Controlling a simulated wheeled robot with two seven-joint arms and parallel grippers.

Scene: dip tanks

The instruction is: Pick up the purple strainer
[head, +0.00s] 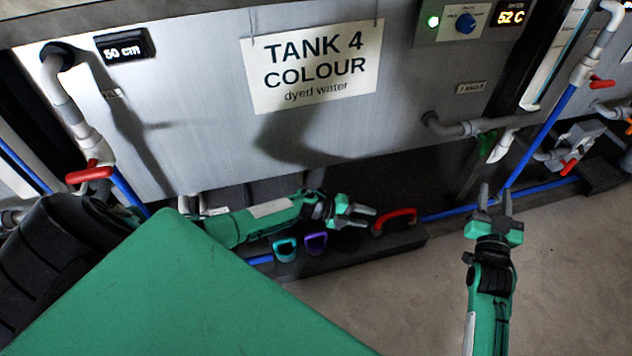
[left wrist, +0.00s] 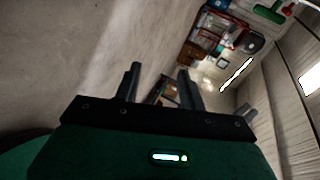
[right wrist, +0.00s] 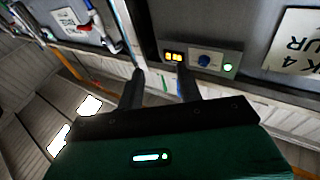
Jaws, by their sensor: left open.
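The purple strainer (head: 316,243) is small in the head view, on a dark low step below the tank. Only its purple, loop-like upper part shows clearly; the rest is dark or hidden. My left gripper (head: 368,216) is open and empty, to the right of the purple strainer and apart from it, pointing right. Its spread fingers show in the left wrist view (left wrist: 158,72), with no strainer between them. My right gripper (head: 495,193) is open and empty, well to the right, pointing up in the picture; its fingers are apart in the right wrist view (right wrist: 160,75).
A teal strainer (head: 286,249) sits just left of the purple one. The tank 4 wall (head: 200,130) rises behind the step (head: 400,246). Blue pipes (head: 545,130) stand at right. Floor (head: 400,300) in front is clear.

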